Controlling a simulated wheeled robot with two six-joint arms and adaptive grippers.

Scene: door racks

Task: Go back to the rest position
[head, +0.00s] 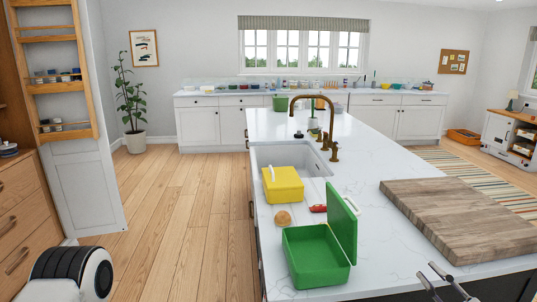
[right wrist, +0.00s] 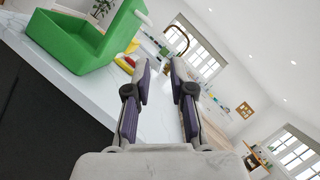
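My right gripper (head: 450,283) is at the lower right of the head view, in front of the island's near edge. In the right wrist view its two fingers (right wrist: 160,75) stand apart with nothing between them, so it is open and empty. A white and black part of my left arm shows at the lower left of the head view; the left gripper itself is out of sight. A green box (head: 316,258) with its lid (head: 342,220) standing open is on the island, left of my right gripper. It also shows in the right wrist view (right wrist: 72,45).
The white island (head: 378,268) has a yellow box (head: 283,186), a round bun (head: 283,217), a red item (head: 318,208), a sink with a brass faucet (head: 334,125) and a wooden board (head: 460,220). A tall door rack (head: 58,88) stands at left. The wooden floor (head: 180,215) between is clear.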

